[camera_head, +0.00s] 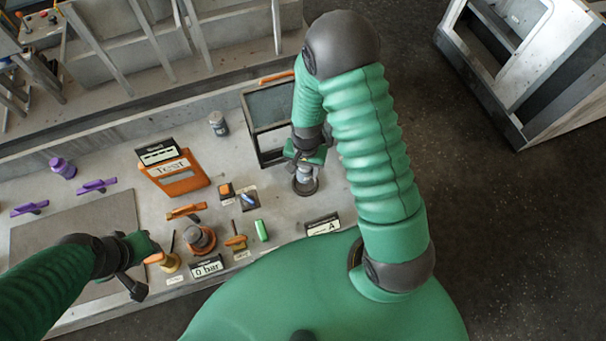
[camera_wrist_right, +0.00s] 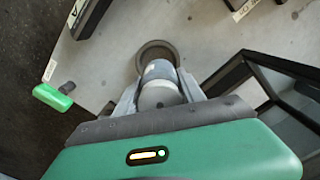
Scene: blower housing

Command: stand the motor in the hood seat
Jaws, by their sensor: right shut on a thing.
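The motor (camera_wrist_right: 159,72) is a grey cylinder with a pale end. It also shows in the head view (camera_head: 304,174), below my right gripper (camera_head: 306,164). In the right wrist view my right gripper (camera_wrist_right: 158,90) is shut on the motor, one finger on each side. A dark round ring (camera_wrist_right: 157,50), which looks like the hood seat, lies on the bench around the motor's far end; it also shows in the head view (camera_head: 305,185). I cannot tell whether the motor rests in it or hangs just above. My left gripper (camera_head: 146,268) is beside a brass piece with an orange handle (camera_head: 168,262); its jaws are unclear.
A dark-framed box (camera_head: 268,140) stands close by the ring, with a small grey jar (camera_head: 218,123) to its left. An orange test panel (camera_head: 180,175), a green block (camera_head: 261,230) and an "A" sign (camera_head: 322,226) stand on the bench. Purple tools lie far left.

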